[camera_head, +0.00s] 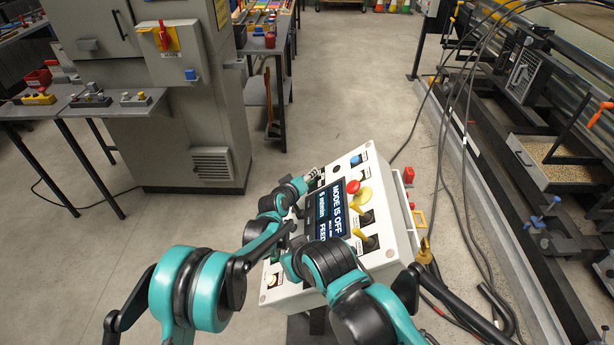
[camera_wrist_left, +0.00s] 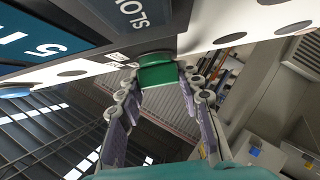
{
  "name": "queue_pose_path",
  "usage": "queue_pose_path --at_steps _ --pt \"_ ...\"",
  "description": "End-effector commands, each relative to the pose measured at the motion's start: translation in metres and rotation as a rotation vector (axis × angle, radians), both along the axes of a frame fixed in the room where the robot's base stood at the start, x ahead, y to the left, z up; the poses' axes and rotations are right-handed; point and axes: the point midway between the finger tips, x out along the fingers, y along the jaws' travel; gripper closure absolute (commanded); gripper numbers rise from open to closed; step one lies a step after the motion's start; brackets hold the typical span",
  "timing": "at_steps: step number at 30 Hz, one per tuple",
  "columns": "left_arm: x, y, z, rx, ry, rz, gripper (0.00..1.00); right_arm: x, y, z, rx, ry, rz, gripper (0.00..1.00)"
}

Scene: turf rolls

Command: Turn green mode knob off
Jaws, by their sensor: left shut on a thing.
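The control panel (camera_head: 380,255) is a white tilted box with a dark screen (camera_head: 338,212) that reads "MODE IS OFF". The green knob (camera_wrist_left: 160,72) stands out from the panel face in the left wrist view. My left gripper (camera_wrist_left: 163,84) is shut on it, one finger on each side. In the head view my left gripper (camera_head: 314,176) is at the panel's upper left edge, and the green knob is hidden there. My right arm crosses the panel's lower left part; its fingers do not show.
A red button (camera_head: 353,187) and yellow levers (camera_head: 358,233) sit right of the screen. A grey cabinet (camera_head: 190,90) stands behind left. Cables (camera_head: 465,200) and a machine frame run along the right. The floor behind the panel is clear.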

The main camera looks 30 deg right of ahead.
Motion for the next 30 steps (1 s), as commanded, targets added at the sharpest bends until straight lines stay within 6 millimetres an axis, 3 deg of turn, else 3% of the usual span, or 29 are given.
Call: queue_pose_path --at_steps 13,14,16,25,30 --pt "0.0 0.0 0.0 0.002 0.006 0.008 0.94 0.0 0.0 0.0 0.0 0.0 0.0 1.0" --pt "0.0 0.0 0.0 0.002 0.006 0.008 0.6 0.0 0.0 0.0 0.0 0.0 0.0 1.0" --pt "0.0 0.0 0.0 0.002 0.006 0.008 0.43 0.0 0.0 0.0 0.0 0.0 0.0 1.0" --pt "0.0 0.0 0.0 0.003 0.007 0.007 0.43 0.0 0.0 0.0 0.0 0.0 0.0 1.0" --pt "-0.009 0.013 0.007 0.002 0.007 0.008 0.43 0.0 0.0 0.0 0.0 0.0 0.0 1.0"
